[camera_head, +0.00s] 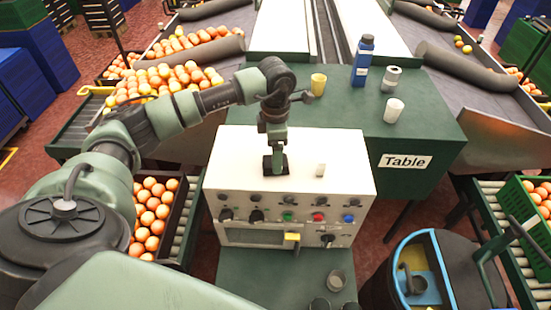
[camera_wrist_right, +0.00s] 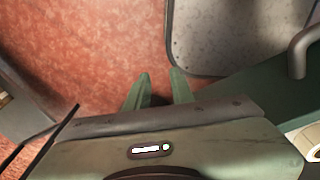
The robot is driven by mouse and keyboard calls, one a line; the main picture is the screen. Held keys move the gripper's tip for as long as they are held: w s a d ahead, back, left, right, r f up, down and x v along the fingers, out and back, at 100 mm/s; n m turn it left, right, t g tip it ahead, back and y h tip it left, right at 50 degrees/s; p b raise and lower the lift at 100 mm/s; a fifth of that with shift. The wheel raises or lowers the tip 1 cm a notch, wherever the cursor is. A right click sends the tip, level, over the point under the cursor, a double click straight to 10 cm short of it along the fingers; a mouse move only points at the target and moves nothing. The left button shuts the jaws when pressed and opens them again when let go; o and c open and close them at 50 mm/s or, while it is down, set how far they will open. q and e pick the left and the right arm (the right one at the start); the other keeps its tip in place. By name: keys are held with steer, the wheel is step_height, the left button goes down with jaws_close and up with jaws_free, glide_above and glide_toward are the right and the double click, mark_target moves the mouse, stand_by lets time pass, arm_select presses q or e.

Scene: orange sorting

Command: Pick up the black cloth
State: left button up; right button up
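The black cloth (camera_head: 269,168) is a small dark patch on the white top of the control box (camera_head: 235,150) in the head view. My left arm comes in from the left, and its gripper (camera_head: 276,160) points straight down at the cloth. The fingertips meet or overlap the dark patch, so I cannot tell whether they are closed on it. The gripper hides part of the cloth. In the right wrist view my right gripper (camera_wrist_right: 160,90) has its two green fingers apart with nothing between them, above the reddish floor. The cloth is not in that view.
A small pale object (camera_head: 320,170) stands on the box top beside the cloth. The box front has knobs and coloured buttons. Behind it, a green table (camera_head: 430,120) bears a yellow cup (camera_head: 318,84), a blue bottle (camera_head: 362,62), a grey container (camera_head: 391,79) and a white cup (camera_head: 393,111).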

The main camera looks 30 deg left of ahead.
arm_select(q)
steer(key=shift+f+p, duration=0.3)
steer(key=shift+f, duration=0.95)
steer(key=c, duration=1.5)
steer(key=shift+o, duration=0.2)
steer(key=shift+r, duration=0.15)
